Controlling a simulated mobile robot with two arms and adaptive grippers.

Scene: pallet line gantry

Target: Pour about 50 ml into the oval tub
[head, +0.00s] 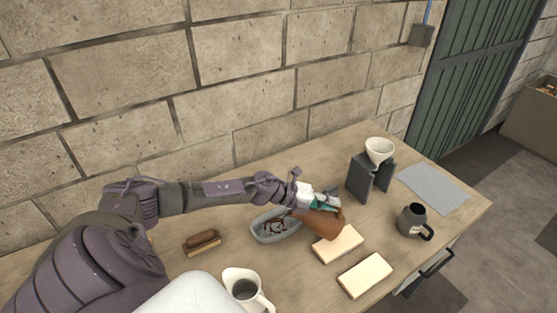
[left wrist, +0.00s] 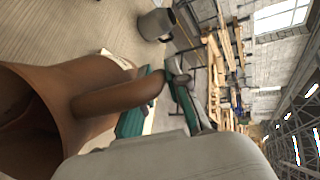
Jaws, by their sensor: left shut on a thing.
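My left gripper (head: 318,203) is shut on the handle of a brown jug (head: 322,223), which is tilted. In the left wrist view the jug (left wrist: 60,110) fills the left side, its handle between the teal finger pads; its dark inside partly shows. The pale grey oval tub (head: 259,236) stands on the bench just left of the jug, partly hidden by my gripper and forearm. Dark reddish-brown streaks show inside the tub; I cannot tell whether they are liquid. No clear pouring stream shows. My right gripper is not in view.
A white jug (head: 242,275) stands at the front. A brush (head: 202,241) lies left of the tub, two cream blocks (head: 338,244) (head: 365,275) to its right. A dark mug (head: 411,220), a white cup (head: 379,149) on a dark stand (head: 361,180) and a grey mat (head: 433,187) are further right.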

